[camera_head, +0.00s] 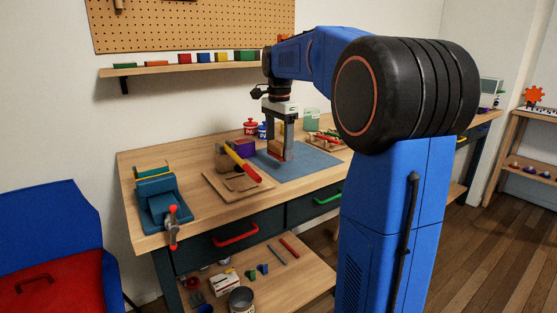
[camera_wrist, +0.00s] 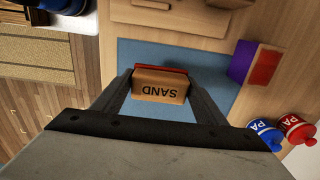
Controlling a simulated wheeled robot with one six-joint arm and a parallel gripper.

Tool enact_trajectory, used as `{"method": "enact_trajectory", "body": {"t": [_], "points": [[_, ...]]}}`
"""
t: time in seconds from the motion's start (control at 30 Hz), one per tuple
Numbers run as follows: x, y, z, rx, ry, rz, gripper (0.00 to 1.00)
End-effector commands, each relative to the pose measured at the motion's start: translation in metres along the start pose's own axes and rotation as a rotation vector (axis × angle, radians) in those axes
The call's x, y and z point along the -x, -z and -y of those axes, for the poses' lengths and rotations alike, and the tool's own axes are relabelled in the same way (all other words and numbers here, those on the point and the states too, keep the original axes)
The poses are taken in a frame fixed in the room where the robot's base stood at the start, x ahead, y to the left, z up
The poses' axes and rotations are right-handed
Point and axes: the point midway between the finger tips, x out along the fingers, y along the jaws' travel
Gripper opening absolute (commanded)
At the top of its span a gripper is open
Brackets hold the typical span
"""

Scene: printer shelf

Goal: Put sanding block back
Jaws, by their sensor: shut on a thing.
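The sanding block (camera_wrist: 158,88) is a tan block with a red layer along one edge and the word SAND on its face. In the wrist view my gripper (camera_wrist: 160,92) has one finger on each side of it and is shut on it. In the head view my gripper (camera_head: 279,153) points down over the blue mat (camera_head: 312,161) on the workbench, with the block (camera_head: 275,147) partly hidden between the fingers. I cannot tell whether the block touches the mat. A wooden board (camera_head: 254,186) with cut-outs lies on the bench left of the mat.
A purple box (camera_head: 243,147) and red (camera_head: 250,127) and blue (camera_head: 262,131) paint pots stand behind the board and mat. A wooden tray with tools (camera_head: 325,144) is at the mat's right. A blue vise (camera_head: 160,200) sits at the bench's left end.

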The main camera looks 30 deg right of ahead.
Motion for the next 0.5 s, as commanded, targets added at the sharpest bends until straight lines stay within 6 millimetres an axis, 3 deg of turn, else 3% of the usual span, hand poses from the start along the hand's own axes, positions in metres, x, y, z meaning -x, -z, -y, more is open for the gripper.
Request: {"method": "enact_trajectory", "body": {"t": [0.33, 0.5], "points": [[-0.036, 0.0, -0.001, 0.0, -0.002, 0.001, 0.45], [-0.043, 0.0, 0.0, 0.0, 0.0, 0.0, 0.45]]}}
